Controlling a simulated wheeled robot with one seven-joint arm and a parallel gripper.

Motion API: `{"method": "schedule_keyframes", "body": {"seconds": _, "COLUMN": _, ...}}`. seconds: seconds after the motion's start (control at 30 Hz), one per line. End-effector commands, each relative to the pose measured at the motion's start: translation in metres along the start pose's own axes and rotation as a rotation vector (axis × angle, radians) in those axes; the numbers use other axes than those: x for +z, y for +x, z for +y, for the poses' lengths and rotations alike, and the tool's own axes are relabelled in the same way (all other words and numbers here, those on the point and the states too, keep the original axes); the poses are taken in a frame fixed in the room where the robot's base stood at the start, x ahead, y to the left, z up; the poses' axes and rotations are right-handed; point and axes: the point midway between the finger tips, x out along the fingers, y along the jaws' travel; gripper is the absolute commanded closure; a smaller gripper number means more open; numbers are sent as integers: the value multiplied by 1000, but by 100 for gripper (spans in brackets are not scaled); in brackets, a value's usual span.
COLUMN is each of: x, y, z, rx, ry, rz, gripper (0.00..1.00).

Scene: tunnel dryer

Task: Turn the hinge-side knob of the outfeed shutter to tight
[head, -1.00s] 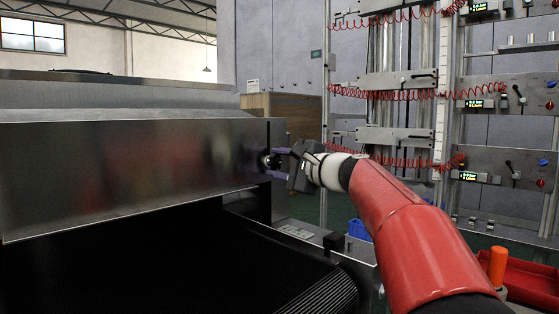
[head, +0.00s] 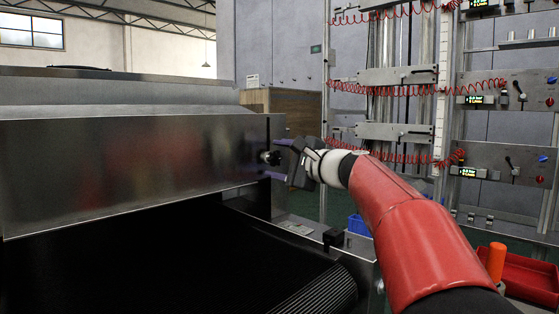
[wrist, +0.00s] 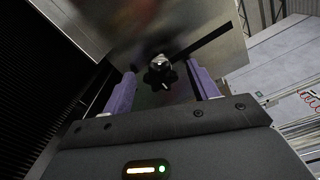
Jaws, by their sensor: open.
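The outfeed shutter (head: 120,170) is a wide brushed-metal panel across the left of the head view. A black knob (head: 264,157) sits on the metal end plate at the shutter's right end. In the wrist view the knob (wrist: 160,72) is dark and lobed with a bright metal centre, and a dark slot runs from it to the upper right. My gripper (head: 273,160) is open, with its purple fingers pointing at the knob. In the wrist view the fingers (wrist: 162,90) stand apart on either side of the knob, with gaps on both sides. I cannot tell the knob's tightness.
A black ribbed conveyor belt (head: 325,290) runs below the shutter. A metal ledge with a small black block (head: 333,239) lies under my gripper. A blue bin (head: 359,226), a red tray (head: 530,279) and a rack with red coiled hoses (head: 405,85) stand to the right.

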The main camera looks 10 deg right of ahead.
Motion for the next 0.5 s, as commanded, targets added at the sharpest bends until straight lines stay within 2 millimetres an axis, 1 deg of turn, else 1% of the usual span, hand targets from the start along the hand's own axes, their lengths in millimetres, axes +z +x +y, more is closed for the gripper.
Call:
{"method": "schedule_keyframes", "body": {"seconds": 0.07, "x": 0, "y": -1, "z": 0, "rx": 0, "ry": -1, "rz": 0, "gripper": 41}}
{"method": "schedule_keyframes", "body": {"seconds": 0.17, "x": 0, "y": -7, "z": 0, "rx": -1, "ry": -1, "rz": 1, "gripper": 41}}
{"method": "schedule_keyframes", "body": {"seconds": 0.5, "x": 0, "y": -62, "z": 0, "rx": -2, "ry": -1, "rz": 2, "gripper": 41}}
